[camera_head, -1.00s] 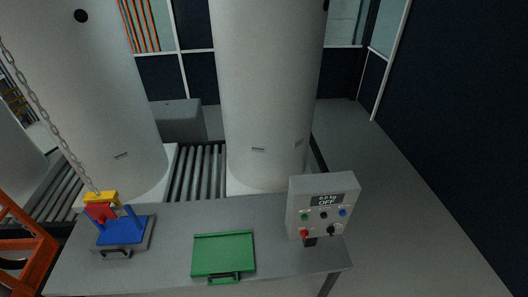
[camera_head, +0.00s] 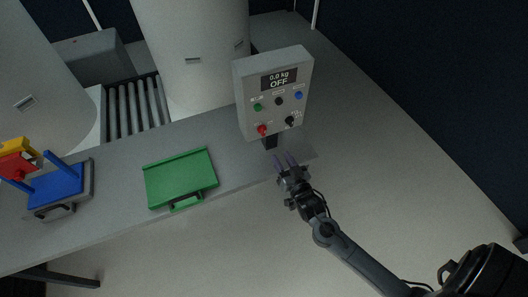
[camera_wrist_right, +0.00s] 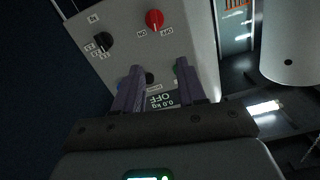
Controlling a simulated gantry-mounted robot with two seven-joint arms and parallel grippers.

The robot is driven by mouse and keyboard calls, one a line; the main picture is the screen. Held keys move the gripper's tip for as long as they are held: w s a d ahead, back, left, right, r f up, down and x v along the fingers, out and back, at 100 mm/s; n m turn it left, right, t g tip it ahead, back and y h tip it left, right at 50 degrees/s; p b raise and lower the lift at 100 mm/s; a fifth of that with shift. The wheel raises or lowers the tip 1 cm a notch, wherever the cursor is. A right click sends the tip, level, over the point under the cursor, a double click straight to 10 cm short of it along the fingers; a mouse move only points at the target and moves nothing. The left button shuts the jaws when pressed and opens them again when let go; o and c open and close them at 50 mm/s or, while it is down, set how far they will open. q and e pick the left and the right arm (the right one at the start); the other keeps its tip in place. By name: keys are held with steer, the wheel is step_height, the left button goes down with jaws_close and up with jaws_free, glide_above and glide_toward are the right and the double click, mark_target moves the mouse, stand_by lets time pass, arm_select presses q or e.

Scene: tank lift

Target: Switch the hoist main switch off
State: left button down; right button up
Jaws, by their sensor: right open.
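A light grey control box (camera_head: 243,79) stands at the table's right end, with a display (camera_head: 279,78) reading 0.0 kg and OFF. A red rotary knob (camera_head: 262,129) is at its lower left; in the right wrist view the red knob (camera_wrist_right: 154,19) sits between ON and OFF labels, upside down. I cannot tell which label it points to. A black knob (camera_head: 290,120) is beside it. My right gripper (camera_head: 285,159) is open and empty, just in front of and below the box. In the wrist view its fingers (camera_wrist_right: 158,80) overlap the panel, apart from the red knob.
A green tray-like plate with a handle (camera_head: 180,179) and a blue fixture (camera_head: 57,187) with red and yellow parts lie on the grey table (camera_head: 118,200). Large pale tanks (camera_head: 193,50) and a roller conveyor (camera_head: 134,108) stand behind. The floor to the right is clear.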

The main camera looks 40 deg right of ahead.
mark_target(264, 133)
arm_select(q)
step_height(264, 133, down, 7)
steer(key=b, duration=0.5)
arm_select(e)
steer(key=shift+t, duration=0.3)
steer(key=f+x, duration=0.1)
steer(key=x, duration=0.3)
steer(key=f+x, duration=0.1)
steer(key=x, duration=0.4)
steer(key=f+x, duration=0.1)
steer(key=x, duration=0.4)
steer(key=shift+d+f, duration=0.1)
steer(key=shift+f, duration=0.1)
arm_select(q)
steer(key=shift+r, duration=0.1)
